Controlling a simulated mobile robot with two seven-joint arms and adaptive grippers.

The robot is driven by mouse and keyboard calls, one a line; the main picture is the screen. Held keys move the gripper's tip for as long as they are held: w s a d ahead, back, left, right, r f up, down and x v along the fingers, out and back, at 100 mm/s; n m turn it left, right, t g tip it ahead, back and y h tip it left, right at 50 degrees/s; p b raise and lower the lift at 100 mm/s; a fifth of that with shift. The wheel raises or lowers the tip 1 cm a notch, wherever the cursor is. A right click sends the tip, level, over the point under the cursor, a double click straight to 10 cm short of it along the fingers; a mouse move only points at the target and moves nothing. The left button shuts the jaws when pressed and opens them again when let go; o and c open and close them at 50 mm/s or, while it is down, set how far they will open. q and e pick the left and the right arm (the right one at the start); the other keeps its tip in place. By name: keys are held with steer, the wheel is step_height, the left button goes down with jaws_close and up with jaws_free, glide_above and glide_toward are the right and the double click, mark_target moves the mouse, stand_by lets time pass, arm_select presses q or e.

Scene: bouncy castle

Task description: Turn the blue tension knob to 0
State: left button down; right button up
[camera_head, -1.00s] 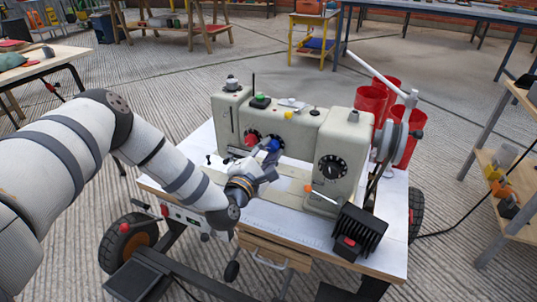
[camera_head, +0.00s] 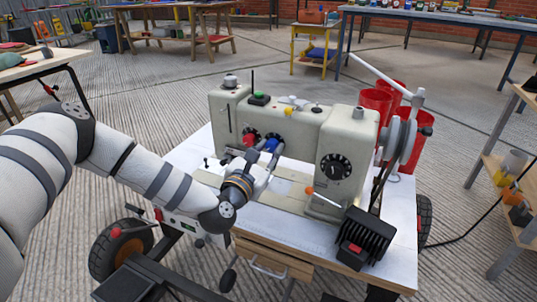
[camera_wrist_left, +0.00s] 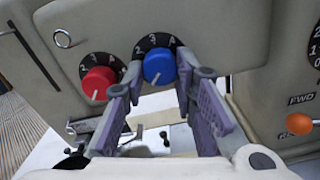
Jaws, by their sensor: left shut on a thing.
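The blue tension knob (camera_wrist_left: 159,67) sits on the front of the cream sewing machine (camera_head: 290,127), on a black dial. In the left wrist view the numbers 2, 3 and 4 show above it, and a white mark shows low on the knob, pointing down and slightly left. The blue knob also shows in the head view (camera_head: 270,144). My left gripper (camera_wrist_left: 162,80) has its fingers on either side of the blue knob and is shut on it. The fingers hide the lower parts of the dial. My right gripper is not in view.
A red knob (camera_wrist_left: 98,82) with its own dial sits close to the left of the blue one. A large black dial (camera_head: 335,167) and an orange-tipped lever (camera_head: 310,190) are to the right. Red cups (camera_head: 419,135) stand behind.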

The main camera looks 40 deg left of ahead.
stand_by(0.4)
arm_select(q)
steer(key=c, duration=1.3)
jaws_free()
steer(key=shift+s, duration=0.1)
steer(key=v, duration=1.2)
steer(key=shift+d, duration=0.1)
